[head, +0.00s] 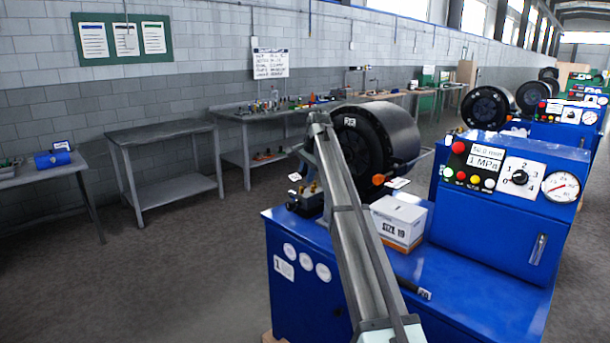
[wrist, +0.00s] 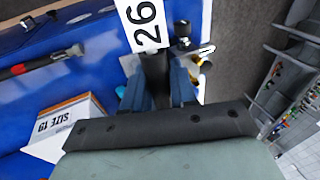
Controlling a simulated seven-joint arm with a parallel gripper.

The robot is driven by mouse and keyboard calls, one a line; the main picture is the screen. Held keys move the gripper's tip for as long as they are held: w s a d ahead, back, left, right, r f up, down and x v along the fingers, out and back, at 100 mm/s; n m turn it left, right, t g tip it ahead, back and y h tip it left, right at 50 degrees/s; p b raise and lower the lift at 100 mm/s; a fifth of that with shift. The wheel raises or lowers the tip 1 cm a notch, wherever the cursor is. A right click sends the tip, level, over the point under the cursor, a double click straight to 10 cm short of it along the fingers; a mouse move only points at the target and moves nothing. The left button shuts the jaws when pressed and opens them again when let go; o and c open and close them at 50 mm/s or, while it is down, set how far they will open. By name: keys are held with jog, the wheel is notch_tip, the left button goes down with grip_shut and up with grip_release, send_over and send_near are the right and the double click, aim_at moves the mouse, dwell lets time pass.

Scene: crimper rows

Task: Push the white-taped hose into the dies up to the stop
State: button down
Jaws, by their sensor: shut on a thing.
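In the wrist view my gripper (wrist: 157,88) is shut on a dark hose (wrist: 154,68), held between its two blue fingers. A white card reading 26 (wrist: 145,25) covers part of the view beyond the fingers, so I cannot make out white tape on the hose. The black round crimping head (head: 375,140) stands on the blue machine (head: 480,275) in the head view. My arm crosses in front of it and hides the gripper there. The dies and stop are hidden, so I cannot tell how deep the hose sits.
A white box marked SIZE 19 (head: 400,222) stands on the blue bench top beside my arm. Another dark hose with a red band (wrist: 40,62) lies on the blue top. Small brass fittings (head: 312,188) stand left of my arm. The control panel (head: 505,172) rises at right.

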jog(key=shift+w+d, duration=1.3)
jog(key=shift+r, duration=0.85)
grip_release()
dwell(0.8)
jog(key=shift+s, duration=0.1)
dwell(0.3)
jog(key=v, duration=0.7)
dwell(0.9)
dwell(0.3)
